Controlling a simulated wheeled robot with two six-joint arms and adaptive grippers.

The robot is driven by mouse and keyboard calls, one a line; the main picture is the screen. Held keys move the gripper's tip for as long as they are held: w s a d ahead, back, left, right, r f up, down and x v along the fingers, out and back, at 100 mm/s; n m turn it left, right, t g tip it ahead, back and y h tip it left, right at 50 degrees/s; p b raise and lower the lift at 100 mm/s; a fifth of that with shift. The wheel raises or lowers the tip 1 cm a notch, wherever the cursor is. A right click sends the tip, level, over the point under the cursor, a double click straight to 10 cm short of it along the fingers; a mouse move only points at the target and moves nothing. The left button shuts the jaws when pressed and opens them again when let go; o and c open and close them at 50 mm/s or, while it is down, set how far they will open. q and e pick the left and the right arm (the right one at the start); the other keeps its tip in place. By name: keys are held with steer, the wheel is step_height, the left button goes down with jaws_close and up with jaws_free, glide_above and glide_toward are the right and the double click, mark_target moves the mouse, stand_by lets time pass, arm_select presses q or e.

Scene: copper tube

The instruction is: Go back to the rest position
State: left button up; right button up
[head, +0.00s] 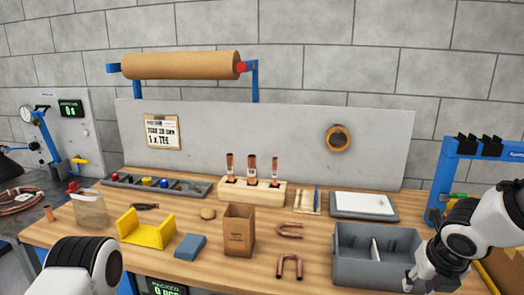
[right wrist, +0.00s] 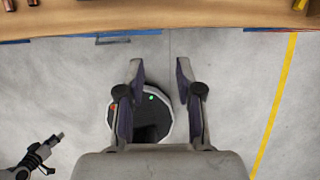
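My right arm comes in at the right edge of the head view. Its dark gripper (head: 424,278) is at the right front, by the right end of the grey bin, and its fingertips are hard to make out there. In the right wrist view the right gripper (right wrist: 159,75) has its two fingers apart with nothing between them, above the floor in front of the table edge. My left arm shows at the lower left of the head view, with its gripper out of that picture. A small dark gripper-like part at the lower left of the right wrist view looks like my left gripper (right wrist: 42,157); its fingers are unclear.
The wooden bench (head: 205,262) holds a grey bin (head: 357,268), a cardboard box (head: 238,230), a yellow holder (head: 147,231), a blue block (head: 190,247), U-shaped copper tubes (head: 289,267) and a wooden block (head: 252,194) with upright copper tubes.

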steer(key=s+f+g, duration=0.3)
steer(key=f, duration=0.8)
steer(key=s+a+f+m+g+y, duration=0.15)
steer(key=s+a+f+m, duration=0.25)
steer(key=s+f+m, duration=0.8)
steer(key=s+a+f+m+g+y, duration=0.1)
steer(key=s+a+f+m+g, duration=0.3)
steer(key=s+f+m, duration=0.8)
steer(key=w+m+t, duration=0.1)
steer(key=m, duration=0.2)
steer(key=w+m+t+h, duration=0.1)
steer(key=m+t, duration=0.1)
steer(key=m, duration=0.1)
steer(key=w+m+t, duration=0.1)
steer(key=m, duration=0.3)
steer(key=shift+w+d+h, duration=0.25)
steer(key=shift+w+d, duration=0.1)
